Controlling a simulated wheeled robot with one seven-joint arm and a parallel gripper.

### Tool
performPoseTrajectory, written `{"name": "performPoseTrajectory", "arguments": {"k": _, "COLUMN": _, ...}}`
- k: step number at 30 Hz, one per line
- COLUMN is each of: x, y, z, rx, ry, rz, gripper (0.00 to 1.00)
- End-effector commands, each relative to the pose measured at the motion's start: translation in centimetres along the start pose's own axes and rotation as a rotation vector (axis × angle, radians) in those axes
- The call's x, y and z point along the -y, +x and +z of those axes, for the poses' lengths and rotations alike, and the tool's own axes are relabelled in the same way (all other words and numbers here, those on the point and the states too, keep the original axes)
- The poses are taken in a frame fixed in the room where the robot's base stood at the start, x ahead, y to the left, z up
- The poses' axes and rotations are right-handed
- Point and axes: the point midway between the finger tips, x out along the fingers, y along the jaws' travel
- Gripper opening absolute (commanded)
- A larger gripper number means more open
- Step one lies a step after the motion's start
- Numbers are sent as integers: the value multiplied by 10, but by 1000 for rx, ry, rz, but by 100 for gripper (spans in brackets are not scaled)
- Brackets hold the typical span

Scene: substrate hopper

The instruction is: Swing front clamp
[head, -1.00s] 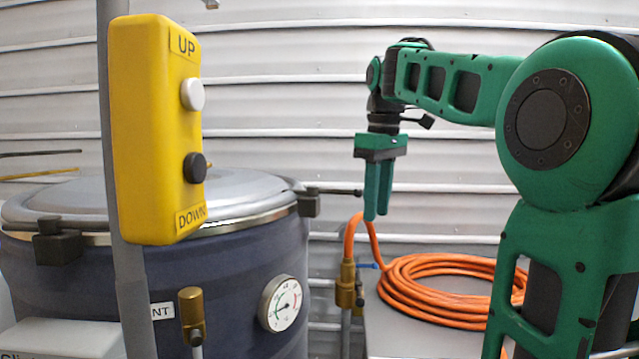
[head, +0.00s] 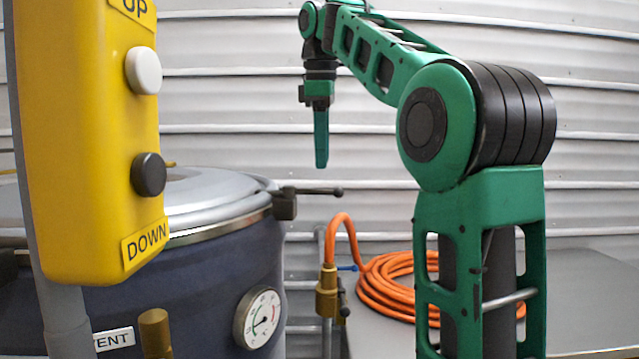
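A dark clamp block (head: 285,204) sits at the right rim of the lidded vessel (head: 215,275). Its dark handle (head: 316,191) sticks out to the right and ends in a small knob. The metal lid (head: 217,202) lies on the vessel. My gripper (head: 321,165) points straight down, and in the picture its fingertips show just above the handle. I cannot tell the gap in depth. The fingers are seen edge-on, one in front of the other, so their opening is hidden. Nothing shows held. Another dark clamp at the left is mostly hidden behind the yellow control box.
The yellow UP/DOWN control box (head: 90,150) on a grey post stands close at left. A dial gauge (head: 257,318) and brass fittings (head: 327,292) are low in front. A coiled orange hose (head: 385,290) lies on the grey bench (head: 590,300) at right.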

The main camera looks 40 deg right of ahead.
Motion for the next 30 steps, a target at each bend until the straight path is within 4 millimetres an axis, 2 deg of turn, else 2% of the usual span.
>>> {"name": "performPoseTrajectory", "arguments": {"k": 6, "x": 2, "y": 38, "z": -1, "rx": -1, "ry": -3, "rz": -4, "gripper": 29}}
{"name": "performPoseTrajectory", "arguments": {"k": 12, "x": 0, "y": 55, "z": -1, "rx": 0, "ry": -2, "rz": 0, "gripper": 29}}
{"name": "performPoseTrajectory", "arguments": {"k": 18, "x": 1, "y": 64, "z": -1, "rx": -1, "ry": -1, "rz": -1, "gripper": 29}}
{"name": "performPoseTrajectory", "arguments": {"k": 27, "x": 1, "y": 64, "z": -1, "rx": -2, "ry": -1, "rz": -1, "gripper": 29}}
{"name": "performPoseTrajectory", "arguments": {"k": 29, "x": 1, "y": 64, "z": -1, "rx": -2, "ry": -1, "rz": -1, "gripper": 18}}
{"name": "performPoseTrajectory", "arguments": {"k": 30, "x": 1, "y": 64, "z": -1, "rx": -2, "ry": -1, "rz": -1, "gripper": 8}}
